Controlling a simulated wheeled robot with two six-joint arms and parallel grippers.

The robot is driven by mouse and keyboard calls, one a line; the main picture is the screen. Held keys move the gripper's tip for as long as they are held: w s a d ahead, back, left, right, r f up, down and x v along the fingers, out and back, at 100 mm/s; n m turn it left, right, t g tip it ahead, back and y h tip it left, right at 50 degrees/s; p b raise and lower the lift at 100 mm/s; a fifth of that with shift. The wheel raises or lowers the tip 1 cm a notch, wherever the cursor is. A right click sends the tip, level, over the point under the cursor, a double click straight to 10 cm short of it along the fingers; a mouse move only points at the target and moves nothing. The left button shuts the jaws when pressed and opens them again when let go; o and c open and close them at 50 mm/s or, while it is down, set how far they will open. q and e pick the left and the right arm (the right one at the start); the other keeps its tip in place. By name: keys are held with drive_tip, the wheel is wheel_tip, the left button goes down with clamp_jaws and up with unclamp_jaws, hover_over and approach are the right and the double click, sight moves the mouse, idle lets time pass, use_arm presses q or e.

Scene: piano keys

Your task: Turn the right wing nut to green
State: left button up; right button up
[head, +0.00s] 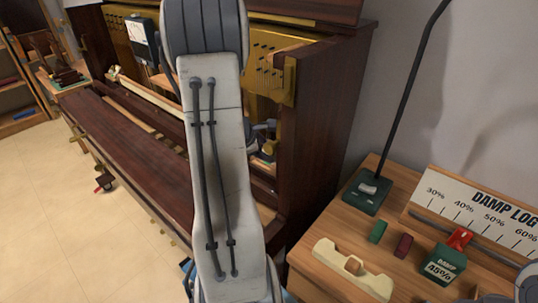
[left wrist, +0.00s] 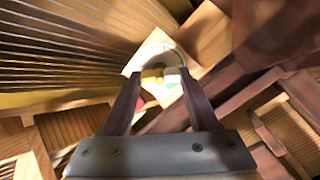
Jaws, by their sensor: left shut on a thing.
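In the left wrist view my left gripper (left wrist: 160,82) reaches into the piano with its two fingers close around a small yellow wing nut (left wrist: 152,77). The nut's pointing direction is too small to tell. In the head view my arm covers the middle, and the nut and fingertips are mostly hidden behind it.
The open upright piano (head: 330,120) has dark wood sides and a brass plate (head: 270,65). On the right, a wooden side table (head: 320,265) holds green and red blocks, a cream holder (head: 350,270), a lamp base (head: 367,192) and a damp log board (head: 480,215).

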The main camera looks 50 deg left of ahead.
use_arm(q)
drive_tip(key=shift+f+m+b, duration=0.2)
drive_tip(key=shift+m+b, duration=0.7)
drive_tip(key=shift+b, duration=0.1)
drive_tip(key=shift+m+b, duration=0.6)
drive_tip(key=shift+m, duration=0.1)
drive_tip(key=shift+r+m, duration=0.2)
drive_tip(key=shift+m, duration=0.2)
drive_tip(key=shift+d, duration=0.1)
drive_tip(key=shift+f+b, duration=0.15)
drive_tip(key=shift+b, duration=0.35)
drive_tip(key=o, duration=1.2)
drive_tip(key=shift+m, duration=0.3)
